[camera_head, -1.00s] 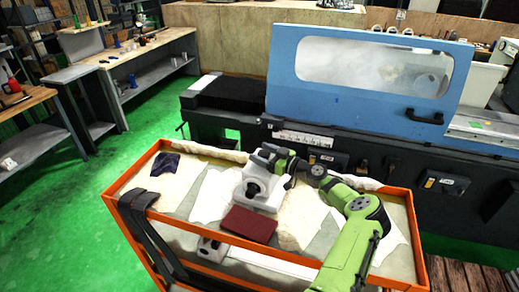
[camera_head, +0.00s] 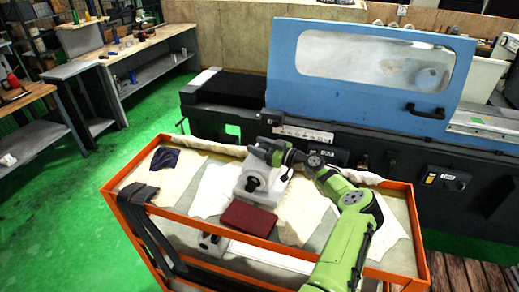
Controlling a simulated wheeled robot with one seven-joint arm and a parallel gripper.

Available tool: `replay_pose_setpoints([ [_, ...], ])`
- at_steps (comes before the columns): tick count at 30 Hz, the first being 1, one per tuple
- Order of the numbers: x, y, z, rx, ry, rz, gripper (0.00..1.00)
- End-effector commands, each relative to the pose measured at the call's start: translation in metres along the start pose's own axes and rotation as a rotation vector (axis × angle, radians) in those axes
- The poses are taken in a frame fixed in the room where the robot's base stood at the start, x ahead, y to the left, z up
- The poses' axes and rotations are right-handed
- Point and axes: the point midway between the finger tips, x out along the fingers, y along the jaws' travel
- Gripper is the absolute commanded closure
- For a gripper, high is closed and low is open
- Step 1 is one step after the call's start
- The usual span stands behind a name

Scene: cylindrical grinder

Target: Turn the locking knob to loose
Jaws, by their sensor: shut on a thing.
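A light grey metal block (camera_head: 247,197), which looks like a tailstock, stands upright on the orange-framed cart. A round dark knob or opening (camera_head: 251,184) shows on its near face. My gripper (camera_head: 272,157) is at the top back of this block, shut on a small part there that I take to be the locking knob. The fingertips and the gripped knob are too small and too covered to make out clearly. The green arm comes in from the lower right.
The orange cart (camera_head: 170,210) also holds a dark red box (camera_head: 248,216) just in front of the block, a dark blue cloth (camera_head: 164,158) and pale cloths. The blue-doored grinder (camera_head: 285,75) stands behind. Green floor (camera_head: 60,230) is open at left.

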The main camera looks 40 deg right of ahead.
Motion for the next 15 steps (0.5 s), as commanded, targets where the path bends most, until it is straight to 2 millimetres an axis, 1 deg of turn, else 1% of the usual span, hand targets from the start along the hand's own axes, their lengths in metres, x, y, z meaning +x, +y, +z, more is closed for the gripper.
replay_pose_setpoints([
  [1, 0.0007, 0.0019, 0.0054, -0.014, 0.015, -0.01, 0.79],
  [3, 0.0008, 0.0018, 0.0061, -0.015, 0.018, -0.033, 0.79],
  [15, 0.0042, -0.0031, 0.0001, -0.028, 0.008, -0.215, 0.79],
])
